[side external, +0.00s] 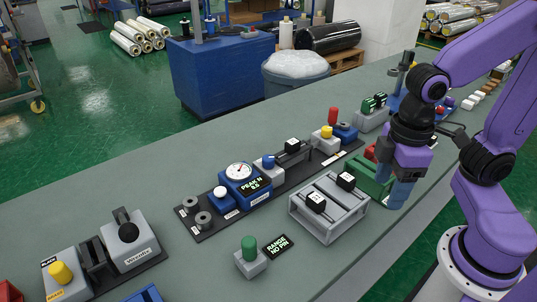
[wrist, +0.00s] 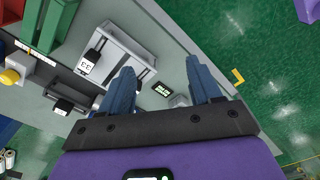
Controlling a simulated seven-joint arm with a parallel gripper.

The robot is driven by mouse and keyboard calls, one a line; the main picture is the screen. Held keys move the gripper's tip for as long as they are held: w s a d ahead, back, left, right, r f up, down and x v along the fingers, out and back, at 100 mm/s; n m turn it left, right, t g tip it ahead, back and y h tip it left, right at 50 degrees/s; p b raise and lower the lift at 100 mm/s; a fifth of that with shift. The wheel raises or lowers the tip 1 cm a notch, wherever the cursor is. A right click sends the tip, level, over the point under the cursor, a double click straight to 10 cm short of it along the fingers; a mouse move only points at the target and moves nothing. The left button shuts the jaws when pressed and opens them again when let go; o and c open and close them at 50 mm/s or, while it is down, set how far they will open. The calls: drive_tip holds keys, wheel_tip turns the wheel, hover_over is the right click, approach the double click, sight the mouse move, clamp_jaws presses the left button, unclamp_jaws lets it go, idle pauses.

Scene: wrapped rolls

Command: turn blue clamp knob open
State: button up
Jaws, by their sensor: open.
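A small blue knob (side external: 268,161) stands on a light grey block beside the white-faced gauge, near the middle of the side external view. I cannot make out whether it is turned open or closed. I cannot pick it out in the wrist view. My gripper (side external: 399,196) hangs at the right, over the bench's near side, well apart from the blue knob. In the wrist view its two blue fingers (wrist: 160,68) are spread wide with nothing between them.
The gauge on a blue housing (side external: 238,177) shares a dark base with the knob. A grey two-rail fixture (side external: 328,207) with black labelled blocks lies between the gripper and the knob. A green-knobbed block (side external: 250,258) stands in front. The bench's left back surface is clear.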

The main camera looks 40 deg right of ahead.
drive_tip(key=w+a+r+m, duration=0.1)
drive_tip(key=w+a+m, duration=0.15)
drive_tip(key=w, duration=0.25)
drive_tip(key=w+a+r+m, duration=0.2)
drive_tip(key=w+m, duration=0.1)
drive_tip(key=w, duration=0.3)
drive_tip(key=r+m, duration=0.2)
drive_tip(key=m, duration=1.1)
hover_over(268, 157)
wheel_tip(268, 157, down, 17)
drive_tip(key=shift+f, duration=0.2)
drive_tip(key=c, duration=1)
